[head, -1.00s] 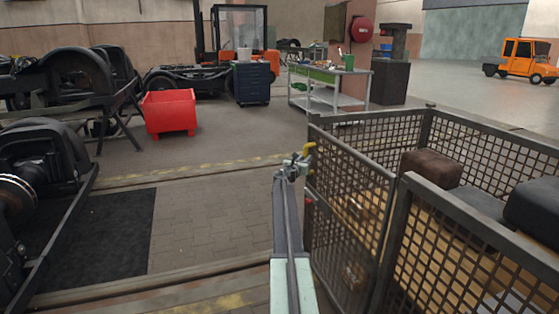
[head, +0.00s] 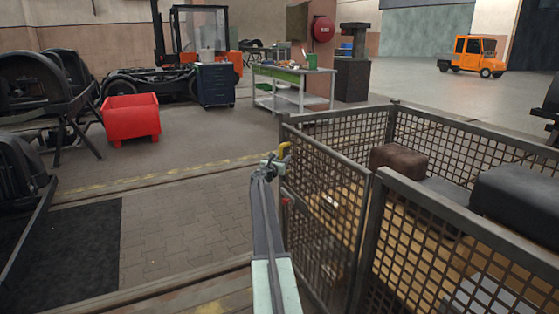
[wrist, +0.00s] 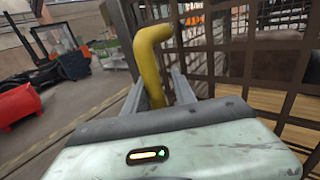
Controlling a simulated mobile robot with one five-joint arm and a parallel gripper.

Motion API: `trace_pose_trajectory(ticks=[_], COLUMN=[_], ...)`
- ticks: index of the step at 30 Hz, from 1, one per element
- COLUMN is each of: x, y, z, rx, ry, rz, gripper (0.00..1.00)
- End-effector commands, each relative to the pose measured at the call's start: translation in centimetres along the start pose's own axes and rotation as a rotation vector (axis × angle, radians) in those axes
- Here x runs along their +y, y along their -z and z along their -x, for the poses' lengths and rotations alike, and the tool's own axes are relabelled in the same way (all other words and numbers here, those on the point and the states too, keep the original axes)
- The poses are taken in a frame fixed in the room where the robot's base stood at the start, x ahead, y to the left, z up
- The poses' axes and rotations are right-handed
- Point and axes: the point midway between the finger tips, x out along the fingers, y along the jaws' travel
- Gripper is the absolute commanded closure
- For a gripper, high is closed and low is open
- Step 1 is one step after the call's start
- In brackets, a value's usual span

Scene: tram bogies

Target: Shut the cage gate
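The cage gate (head: 325,205) is a dark mesh panel on the left side of the cage (head: 450,225). Its left edge stands close to the cage's far left corner post; I cannot tell whether a gap is left there. A bent yellow handle (head: 285,149) sits at the top of that edge, and a small red part shows below it. My gripper (head: 271,164) is at the handle. In the wrist view the handle (wrist: 150,60) rises between the two fingers of my gripper (wrist: 158,88), which appear closed around its lower part.
Brown and dark blocks lie inside the cage on the right. A red bin (head: 131,118), a dark drawer cabinet (head: 215,84) and a workbench (head: 292,85) stand farther back. Paved floor left of my arm is clear, up to a black mat (head: 70,245).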

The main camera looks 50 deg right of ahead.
Motion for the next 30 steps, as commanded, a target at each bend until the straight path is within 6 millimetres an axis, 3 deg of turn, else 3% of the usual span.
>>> trace_pose_trajectory(ticks=[5,14,30], x=[-0.2,-0.2,0.3], y=[0.0,0.1,0.1], z=[2.0,7.5,8.0], rx=[0.0,0.0,0.0], ry=[0.003,0.001,-0.003], rz=[0.001,0.001,0.001], gripper=[0.59,0.59,0.59])
